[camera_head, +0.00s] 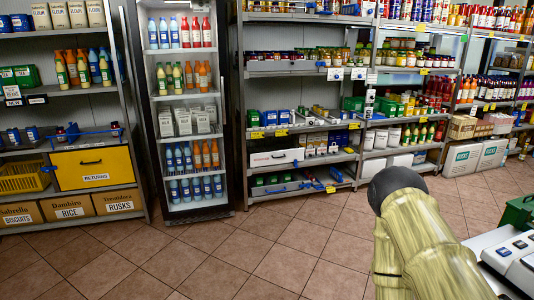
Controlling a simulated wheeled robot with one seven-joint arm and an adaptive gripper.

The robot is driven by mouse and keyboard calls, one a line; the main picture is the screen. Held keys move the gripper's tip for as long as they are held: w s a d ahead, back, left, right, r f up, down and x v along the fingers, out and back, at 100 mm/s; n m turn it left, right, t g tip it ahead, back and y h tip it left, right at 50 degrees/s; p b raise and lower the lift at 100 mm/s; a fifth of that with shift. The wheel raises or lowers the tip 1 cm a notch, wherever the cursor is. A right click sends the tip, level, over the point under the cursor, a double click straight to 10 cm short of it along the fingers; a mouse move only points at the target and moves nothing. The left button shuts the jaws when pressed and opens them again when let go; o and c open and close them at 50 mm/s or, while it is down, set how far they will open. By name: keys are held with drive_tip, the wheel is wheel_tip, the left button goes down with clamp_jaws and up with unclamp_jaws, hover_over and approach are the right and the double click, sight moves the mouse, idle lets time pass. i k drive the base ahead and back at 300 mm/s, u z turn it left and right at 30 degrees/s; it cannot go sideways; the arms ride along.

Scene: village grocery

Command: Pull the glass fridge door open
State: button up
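The glass-fronted fridge (187,105) stands upright against the back wall, left of centre, between two shelf racks. It has a tall dark frame, and its lit shelves hold bottles and pale packs, seen clearly through the front. The door looks shut, though the clear glass is hard to make out. A thin upright bar (130,50) runs near the fridge's left edge; I cannot tell if it is the handle. My arm shows at the lower right, with yellow-green links and a dark rounded joint, well apart from the fridge. My gripper is not in view.
The tiled floor (240,255) before the fridge is clear. A left rack holds a yellow returns drawer (94,167) and cardboard boxes (68,208). Stocked racks (300,126) continue to the right. A counter with a device (515,255) stands at the lower right, close to my arm.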

sight(132, 4)
drive_tip(key=i, duration=1.75)
drive_tip(key=u, duration=0.25)
drive_tip(key=i, duration=1.65)
drive_tip(key=u, duration=0.2)
